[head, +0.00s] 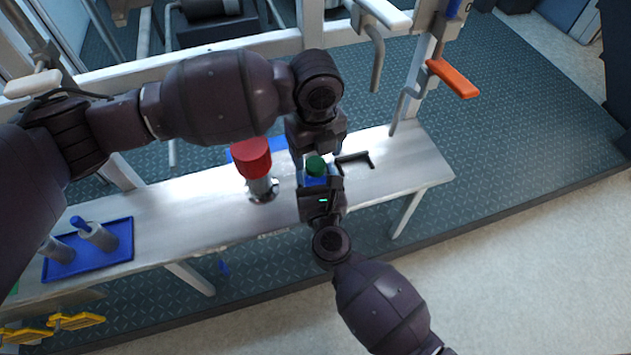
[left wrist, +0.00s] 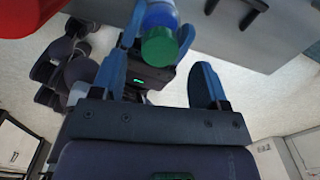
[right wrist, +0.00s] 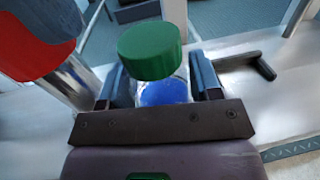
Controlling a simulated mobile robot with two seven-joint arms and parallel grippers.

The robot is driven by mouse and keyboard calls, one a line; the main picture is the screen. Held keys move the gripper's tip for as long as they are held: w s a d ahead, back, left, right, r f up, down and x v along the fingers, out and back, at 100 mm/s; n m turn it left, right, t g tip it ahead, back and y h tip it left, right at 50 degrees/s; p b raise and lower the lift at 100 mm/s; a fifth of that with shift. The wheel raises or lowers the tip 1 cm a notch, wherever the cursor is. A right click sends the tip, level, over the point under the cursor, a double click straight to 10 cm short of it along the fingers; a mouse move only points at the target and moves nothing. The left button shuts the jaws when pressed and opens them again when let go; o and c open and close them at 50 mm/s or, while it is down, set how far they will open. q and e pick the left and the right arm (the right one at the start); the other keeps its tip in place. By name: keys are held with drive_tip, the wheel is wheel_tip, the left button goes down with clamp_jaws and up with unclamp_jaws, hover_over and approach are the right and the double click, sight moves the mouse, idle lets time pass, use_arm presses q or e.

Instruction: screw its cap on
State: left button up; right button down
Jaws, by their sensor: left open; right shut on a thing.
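A clear bottle with blue contents (right wrist: 163,92) stands upright in my right gripper (right wrist: 163,82), whose fingers are shut on its sides. The green cap (right wrist: 150,51) sits at the bottle's top; I cannot tell how tightly it is seated. In the head view the cap (head: 315,165) and bottle (head: 314,181) show between my two grippers. My left gripper (head: 312,152) is just above the cap. In the left wrist view its fingers (left wrist: 160,70) are spread wide and empty, with the cap (left wrist: 166,46) ahead of them, nearer the left finger and not gripped.
A red-topped metal cylinder (head: 252,157) stands on the bench (head: 190,212) left of the bottle. A black handle-shaped part (head: 356,159) lies to the right. A blue tray (head: 110,254) with grey cylinders is at the bench's left end. The bench's right end is clear.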

use_arm(q)
drive_tip(key=shift+r, duration=0.6)
